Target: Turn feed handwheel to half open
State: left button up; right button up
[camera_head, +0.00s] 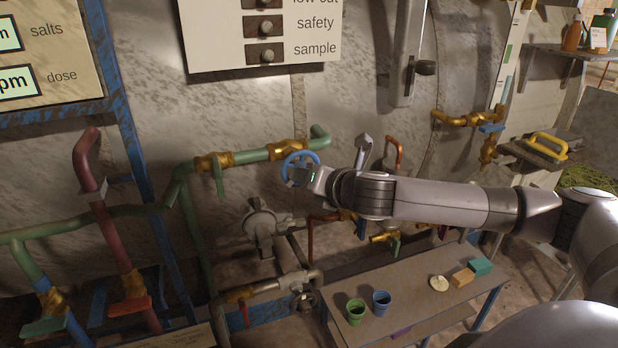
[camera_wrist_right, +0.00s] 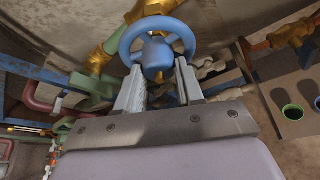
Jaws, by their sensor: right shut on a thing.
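The feed handwheel, taken to be the blue wheel (camera_head: 299,156), sits on the green pipe with brass fittings (camera_head: 286,150) left of centre in the head view. My right gripper (camera_head: 296,177) is at the wheel's lower part. In the right wrist view, the blue wheel (camera_wrist_right: 157,40) shows its rim and round hub at the top. The two fingers of my right gripper (camera_wrist_right: 158,85) reach up to the wheel, one on each side below the hub, and are shut on it. The exact contact is partly hidden. My left gripper is not in view.
A grey bench (camera_head: 420,305) stands below right, with a green cup (camera_head: 355,312), a blue cup (camera_head: 381,303) and small blocks. A grey pump-like body (camera_head: 262,226) is below the wheel. A panel (camera_head: 262,60) hangs above. Pipes crowd the left.

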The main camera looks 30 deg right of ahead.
dwell(0.3)
jog(key=o, duration=1)
jog(key=shift+o, duration=0.2)
jog(key=v, duration=0.7)
jog(key=shift+b, duration=0.4)
